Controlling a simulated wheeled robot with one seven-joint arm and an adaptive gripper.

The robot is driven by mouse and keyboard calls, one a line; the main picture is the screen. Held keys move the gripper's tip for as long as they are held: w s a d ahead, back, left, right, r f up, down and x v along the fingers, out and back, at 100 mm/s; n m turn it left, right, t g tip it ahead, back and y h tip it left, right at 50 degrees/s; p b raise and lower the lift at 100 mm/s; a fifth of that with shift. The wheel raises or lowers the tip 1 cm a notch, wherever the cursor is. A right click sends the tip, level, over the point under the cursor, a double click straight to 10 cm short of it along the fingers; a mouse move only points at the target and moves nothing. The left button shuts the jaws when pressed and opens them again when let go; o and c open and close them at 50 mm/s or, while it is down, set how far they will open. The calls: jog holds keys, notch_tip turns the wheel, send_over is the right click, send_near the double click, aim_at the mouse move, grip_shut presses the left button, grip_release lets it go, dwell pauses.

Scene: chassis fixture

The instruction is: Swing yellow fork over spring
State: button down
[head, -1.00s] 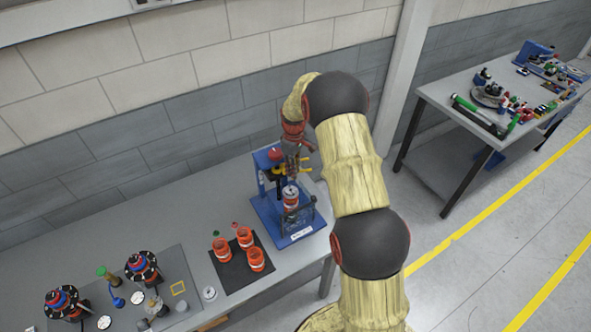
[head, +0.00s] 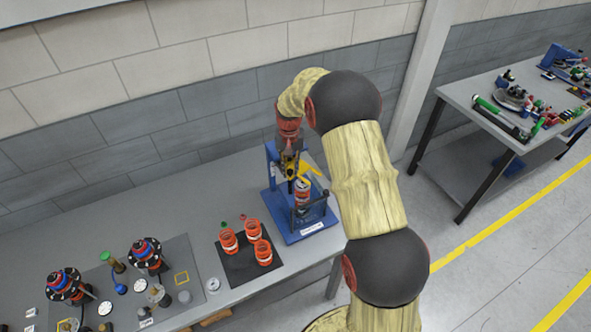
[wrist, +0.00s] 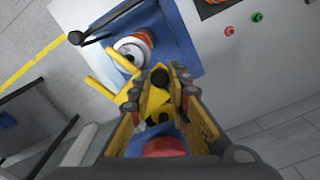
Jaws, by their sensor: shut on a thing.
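The blue fixture (head: 288,228) stands on the bench, also seen in the wrist view (wrist: 178,42). An orange-red spring with a pale metal top (head: 303,189) stands upright in it; the wrist view shows the top (wrist: 131,47) clearly. One prong tip overlaps the edge of the spring's top there; I cannot tell the height gap. My gripper (head: 291,177) is above the fixture, shut on the fork's yellow body between its fingers (wrist: 161,85).
A dark mat (head: 238,270) with several orange springs lies left of the fixture. Further left, a grey mat (head: 197,268) carries shock parts and small pieces. A black lever (wrist: 97,30) rises beside the spring. A second bench (head: 450,95) stands far right.

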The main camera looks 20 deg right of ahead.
jog(key=shift+w+a+m+b, duration=0.4)
jog(key=shift+a+m, duration=0.35)
jog(key=shift+m, duration=0.45)
jog(key=shift+w, duration=0.1)
jog(key=c, duration=1.7)
grip_release()
jog(key=shift+o, duration=0.2)
notch_tip(320, 180, up, 10)
